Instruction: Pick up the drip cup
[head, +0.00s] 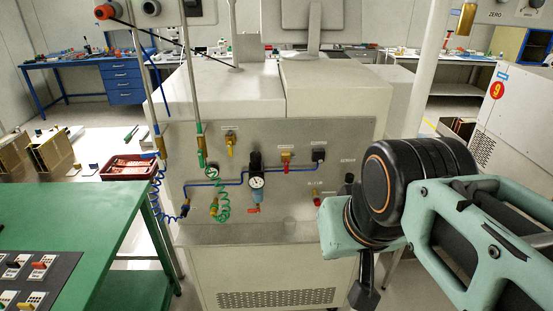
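A small, faint translucent cup (290,224) appears to stand on the ledge low on the front panel of the grey machine (275,170). It is pale against the grey metal and hard to make out; it may be the drip cup. My gripper (365,292) hangs at the lower right, pointing down, in front of the machine's right side. A gap in the picture separates it from the cup. I see it from the side, its fingers look dark and overlap, and nothing shows held in it.
A white post (424,90) stands right.

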